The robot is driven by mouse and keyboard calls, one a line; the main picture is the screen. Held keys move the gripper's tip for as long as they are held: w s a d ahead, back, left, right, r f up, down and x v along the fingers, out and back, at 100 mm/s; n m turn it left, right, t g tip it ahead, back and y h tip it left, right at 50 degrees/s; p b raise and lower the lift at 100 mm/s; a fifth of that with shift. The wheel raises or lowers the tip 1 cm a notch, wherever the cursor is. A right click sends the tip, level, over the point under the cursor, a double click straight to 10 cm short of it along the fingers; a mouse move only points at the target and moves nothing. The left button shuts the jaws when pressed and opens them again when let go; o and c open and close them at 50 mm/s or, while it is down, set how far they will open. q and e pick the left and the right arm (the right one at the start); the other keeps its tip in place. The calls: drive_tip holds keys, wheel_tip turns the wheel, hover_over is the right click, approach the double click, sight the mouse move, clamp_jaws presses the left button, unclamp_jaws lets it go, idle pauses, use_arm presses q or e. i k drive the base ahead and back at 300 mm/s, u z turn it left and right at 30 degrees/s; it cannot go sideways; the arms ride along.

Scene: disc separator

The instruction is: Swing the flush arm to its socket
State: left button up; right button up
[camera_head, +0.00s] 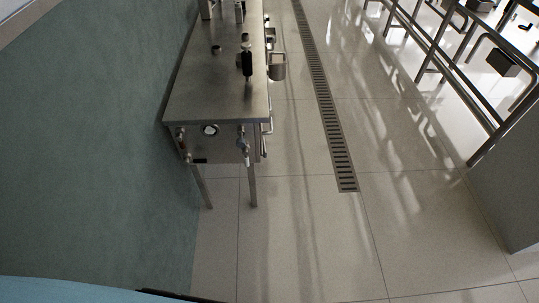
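A steel bench (205,95) stands against the green wall, seen from its near end. On its top an upright part with a black grip (247,62) stands near the right edge. A small dark ring-like opening (216,50) lies to its left. I cannot tell for certain which part is the flush arm or which is its socket. A metal cup-like vessel (277,66) hangs at the bench's right side. Neither of my grippers is in view.
The bench's front panel carries a round gauge (210,129) and a valve-like fitting (244,145). A slotted floor drain (326,110) runs along the tiled floor to the right. Metal railings (440,57) stand at the upper right. The floor between bench and railings is clear.

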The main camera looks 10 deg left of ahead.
sight(245, 150)
drive_tip(key=z, duration=0.15)
drive_tip(key=i, duration=1.05)
drive_tip(key=u, duration=0.6)
